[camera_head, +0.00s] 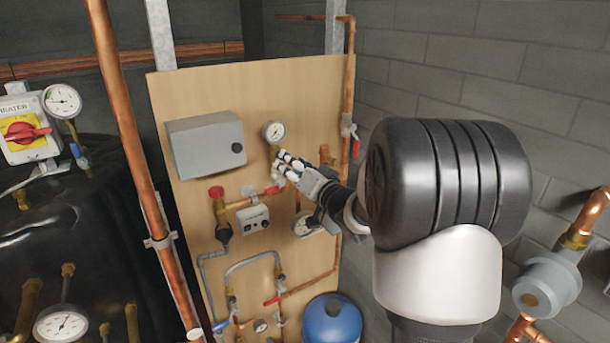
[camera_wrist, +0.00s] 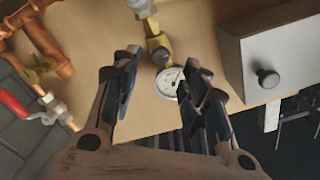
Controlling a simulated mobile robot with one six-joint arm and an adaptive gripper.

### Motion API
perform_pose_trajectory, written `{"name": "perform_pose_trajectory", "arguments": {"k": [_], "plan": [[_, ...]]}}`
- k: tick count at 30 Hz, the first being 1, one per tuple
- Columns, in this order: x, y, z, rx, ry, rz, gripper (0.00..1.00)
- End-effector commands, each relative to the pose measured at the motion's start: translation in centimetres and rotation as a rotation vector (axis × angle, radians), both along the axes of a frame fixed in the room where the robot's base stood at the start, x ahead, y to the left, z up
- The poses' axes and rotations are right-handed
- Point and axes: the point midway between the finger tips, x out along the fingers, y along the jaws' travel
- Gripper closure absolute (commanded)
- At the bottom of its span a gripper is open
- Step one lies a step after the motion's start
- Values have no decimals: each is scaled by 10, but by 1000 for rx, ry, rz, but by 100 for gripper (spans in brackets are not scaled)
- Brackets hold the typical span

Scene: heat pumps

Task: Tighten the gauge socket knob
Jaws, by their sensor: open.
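The round white-faced gauge (camera_head: 274,131) is mounted on the wooden board, right of the grey box. In the wrist view the gauge (camera_wrist: 167,82) is partly hidden by my right-hand finger. Its brass socket (camera_wrist: 157,47) shows between and beyond my fingertips, with a pale metal part (camera_wrist: 141,6) at the top edge that may be the knob. My gripper (camera_head: 283,163) is just below the gauge in the head view and hides most of the socket.
A grey box (camera_head: 206,145) with a black knob is left of the gauge. A red-handled valve (camera_head: 350,130) on a copper pipe is to the right. A copper pipe (camera_head: 137,150) stands in the left foreground.

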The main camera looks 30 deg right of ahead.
Motion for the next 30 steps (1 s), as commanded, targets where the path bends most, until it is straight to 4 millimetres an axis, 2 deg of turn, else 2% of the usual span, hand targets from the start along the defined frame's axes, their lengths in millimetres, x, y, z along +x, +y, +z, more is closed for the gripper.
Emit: {"name": "perform_pose_trajectory", "arguments": {"k": [1, 6, 12, 30], "plan": [[-13, -1, 1, 0, 0, -4, 59], [-46, -2, 1, -1, -1, -3, 59], [-68, -2, 0, -1, 0, -1, 59], [-72, -2, 0, -3, 0, -1, 59]]}}
